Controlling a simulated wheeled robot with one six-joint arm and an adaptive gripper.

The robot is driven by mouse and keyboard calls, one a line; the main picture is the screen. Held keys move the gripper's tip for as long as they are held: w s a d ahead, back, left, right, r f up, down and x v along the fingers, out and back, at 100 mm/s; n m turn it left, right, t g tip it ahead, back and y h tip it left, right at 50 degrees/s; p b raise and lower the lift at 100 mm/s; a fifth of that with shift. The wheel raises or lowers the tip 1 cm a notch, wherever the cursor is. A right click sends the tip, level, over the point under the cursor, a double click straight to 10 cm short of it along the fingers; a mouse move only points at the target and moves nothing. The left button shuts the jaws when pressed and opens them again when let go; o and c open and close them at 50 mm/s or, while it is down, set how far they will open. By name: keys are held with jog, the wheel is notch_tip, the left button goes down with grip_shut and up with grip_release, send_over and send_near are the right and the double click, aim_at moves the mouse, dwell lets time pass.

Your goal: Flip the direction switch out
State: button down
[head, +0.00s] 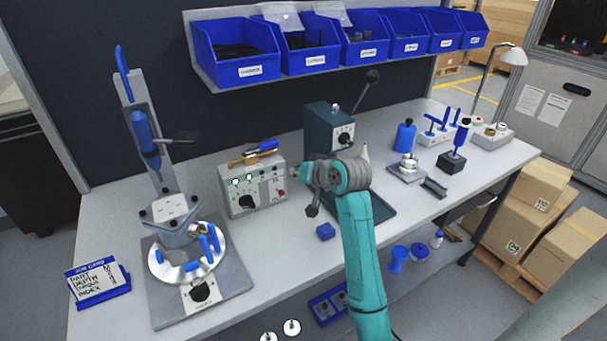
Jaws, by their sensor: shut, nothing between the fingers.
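A grey control box (240,199) stands on the bench left of my arm. Its front carries a black knob (246,203), green lamps (249,177), a red button (281,193) and small switches too small to read. I cannot tell which of them is the direction switch, or how it is set. My gripper (296,172) is small in the head view, shut and empty, at the right end of the control box and pointing left toward it. Whether it touches the box cannot be told.
A dark press-like machine (320,117) with long levers stands behind my wrist. A drill stand with a round fixture (158,262) is at left. Blue bins (238,70) hang above. Bench front is mostly clear.

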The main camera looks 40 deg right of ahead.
aim_at(279, 191)
jog(key=x, duration=0.3)
jog(key=shift+w+f, duration=0.1)
jog(key=shift+s+a+f, duration=0.15)
jog(key=shift+a+f, duration=0.2)
jog(key=shift+f, duration=0.15)
jog(key=shift+s+a+f, duration=0.15)
jog(key=shift+a+f, duration=0.2)
jog(key=shift+f, duration=0.15)
jog(key=shift+s+a+f, duration=0.1)
jog(key=shift+a+f, duration=0.25)
jog(key=shift+f, duration=0.25)
jog(key=shift+s+f, duration=0.25)
jog(key=shift+f, duration=0.1)
jog(key=shift+s+a+f, duration=0.15)
jog(key=shift+s+f, duration=0.1)
jog(key=shift+f, duration=0.2)
jog(key=shift+s+a+f, duration=0.1)
jog(key=shift+s+f, duration=0.15)
jog(key=shift+f, duration=0.55)
jog(key=shift+r, duration=0.15)
